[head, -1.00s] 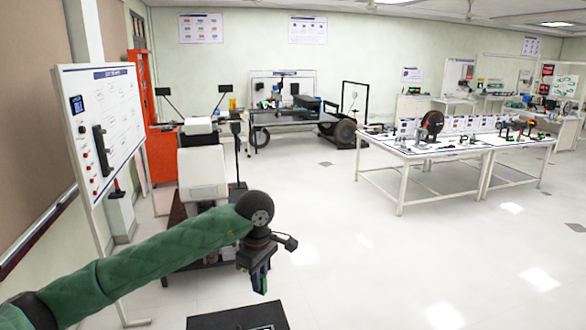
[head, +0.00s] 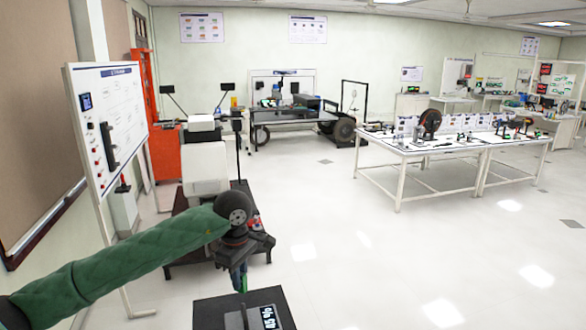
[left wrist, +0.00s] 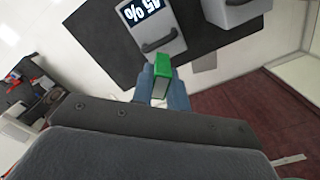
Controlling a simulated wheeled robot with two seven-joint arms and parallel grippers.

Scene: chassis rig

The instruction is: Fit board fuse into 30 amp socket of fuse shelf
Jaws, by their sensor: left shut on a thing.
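My left gripper (head: 241,280) is shut on a small green block, which I take to be the board fuse (left wrist: 162,76). In the left wrist view the block sits between the two blue-grey fingers (left wrist: 162,90), its far end sticking out past the tips. In the head view the gripper points down above a dark surface, and only a little green shows at its tip. No fuse shelf or 30 amp socket can be made out for certain. My right gripper is out of view.
A grey unit with a lit percent display (left wrist: 150,30) and a dark handle stands on the dark surface (left wrist: 100,50). A second grey box (left wrist: 236,10) is beside it. A white panel board (head: 115,130) stands at left. Open floor (head: 400,260) lies to the right.

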